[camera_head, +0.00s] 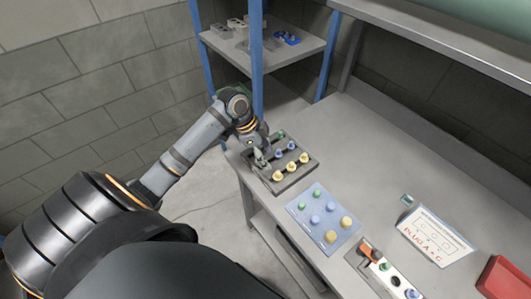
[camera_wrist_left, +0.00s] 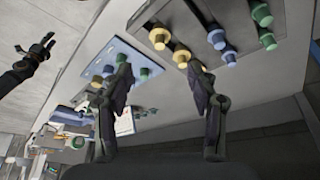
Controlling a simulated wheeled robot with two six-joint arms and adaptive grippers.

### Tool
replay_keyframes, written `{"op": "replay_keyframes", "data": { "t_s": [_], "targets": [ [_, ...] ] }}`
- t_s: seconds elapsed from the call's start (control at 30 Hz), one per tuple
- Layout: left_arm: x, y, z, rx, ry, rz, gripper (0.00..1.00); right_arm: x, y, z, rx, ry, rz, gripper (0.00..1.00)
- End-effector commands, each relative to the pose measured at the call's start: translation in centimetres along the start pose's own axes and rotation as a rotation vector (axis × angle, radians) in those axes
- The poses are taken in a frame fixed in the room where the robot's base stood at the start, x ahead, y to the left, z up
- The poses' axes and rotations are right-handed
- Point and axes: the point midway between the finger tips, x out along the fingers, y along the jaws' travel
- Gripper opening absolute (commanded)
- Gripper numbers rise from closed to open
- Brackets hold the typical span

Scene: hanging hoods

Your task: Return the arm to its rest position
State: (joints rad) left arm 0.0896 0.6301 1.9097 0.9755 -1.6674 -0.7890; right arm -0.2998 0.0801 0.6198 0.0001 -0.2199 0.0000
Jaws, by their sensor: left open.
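My left gripper (camera_head: 262,157) is over the left edge of a dark grey block (camera_head: 298,178) with yellow, blue and green pegs. In the left wrist view its two fingers (camera_wrist_left: 160,78) are spread with nothing between them. Past the fingertips stand the pegs of the grey block and of a light blue board (camera_wrist_left: 122,52). My right gripper (camera_wrist_left: 38,50) shows at the left of that view, apart from the bench, its fingers seemingly spread.
The blue board also shows on the bench (camera_head: 400,150) in the head view. Beyond it are a white strip with coloured knobs (camera_head: 390,272), a "PLUG A + C" sign (camera_head: 434,237) and a red box (camera_head: 503,279). A blue-posted shelf (camera_head: 258,85) rises close behind my left gripper.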

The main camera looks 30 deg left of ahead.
Motion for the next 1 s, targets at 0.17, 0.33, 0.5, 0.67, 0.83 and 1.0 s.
{"op": "replay_keyframes", "data": {
  "t_s": [0.17, 0.33, 0.5, 0.67, 0.83, 1.0],
  "targets": [
    [-1.0, 0.0, 0.0, -0.001, -0.001, 0.0, 0.59, 0.0, 0.0, 0.0, 0.0, 0.0, 0.0, 0.4],
    [-1.0, 0.0, 0.0, -0.001, 0.0, 0.001, 0.59, 0.0, 0.0, 0.0, 0.0, 0.0, 0.0, 0.4],
    [-0.2, 0.8, 0.1, -0.022, -0.007, -0.002, 0.59, 0.0, 0.0, 0.0, 0.0, 0.0, 0.0, 0.4],
    [3.7, 5.3, 0.9, -0.198, -0.057, -0.066, 0.59, 0.0, -0.1, 0.0, 0.0, 0.0, -0.001, 0.4],
    [5.3, 9.6, 2.1, -0.441, -0.088, -0.182, 0.59, 0.0, -0.1, 0.0, 0.0, 0.0, -0.001, 0.4],
    [4.8, 12.6, 3.7, -0.664, -0.102, -0.295, 0.59, 0.0, -0.1, 0.0, 0.0, -0.001, -0.001, 0.4]
  ]
}}
